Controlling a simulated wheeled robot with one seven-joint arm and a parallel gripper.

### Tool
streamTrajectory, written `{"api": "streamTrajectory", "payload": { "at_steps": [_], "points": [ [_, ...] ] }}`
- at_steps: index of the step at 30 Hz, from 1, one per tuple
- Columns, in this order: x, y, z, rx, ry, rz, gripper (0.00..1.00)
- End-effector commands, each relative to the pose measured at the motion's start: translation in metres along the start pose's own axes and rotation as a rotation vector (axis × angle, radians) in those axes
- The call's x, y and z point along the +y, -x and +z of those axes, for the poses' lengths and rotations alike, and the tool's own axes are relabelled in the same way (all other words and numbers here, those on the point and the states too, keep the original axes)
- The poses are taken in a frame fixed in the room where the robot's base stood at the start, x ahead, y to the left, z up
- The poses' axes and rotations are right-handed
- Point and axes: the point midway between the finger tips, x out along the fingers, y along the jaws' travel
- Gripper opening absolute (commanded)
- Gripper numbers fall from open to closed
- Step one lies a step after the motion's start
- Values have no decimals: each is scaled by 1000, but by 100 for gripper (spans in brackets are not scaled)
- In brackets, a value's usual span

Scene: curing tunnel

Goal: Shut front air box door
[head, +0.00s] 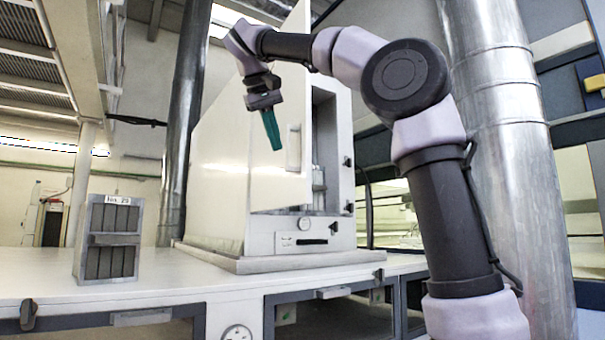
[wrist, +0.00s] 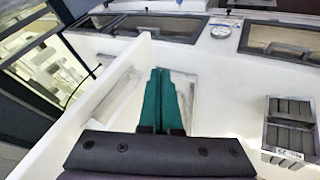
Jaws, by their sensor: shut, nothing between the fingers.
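The white air box (head: 222,185) stands on the bench. Its front door (head: 264,185) is a tall white panel swung open, with a pale upright handle (head: 293,148) near its right edge. The opening (head: 325,150) shows to the right of the door. My gripper (head: 277,147) is shut and empty, its teal fingers pointing down in front of the door's upper part, left of the handle. In the wrist view, the shut fingers (wrist: 161,75) are beside a white panel (wrist: 105,95), apparently the door. I cannot tell whether they touch it.
A grey slatted box with a number label (head: 110,240) stands on the white bench top (head: 170,280), left of the air box; it also shows in the wrist view (wrist: 290,128). Metal ducts (head: 187,110) (head: 510,150) rise behind and at the right. Bench top between is clear.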

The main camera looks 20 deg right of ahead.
Motion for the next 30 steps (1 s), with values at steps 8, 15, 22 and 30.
{"api": "streamTrajectory", "payload": {
  "at_steps": [8, 15, 22, 30],
  "points": [
    [-1, -14, -3, 0, -13, 6, 0],
    [-1, -65, -3, -1, -13, 5, 0],
    [11, -101, -3, 2, -19, 3, 0],
    [32, -113, -4, 3, -15, 2, 0]
  ]
}}
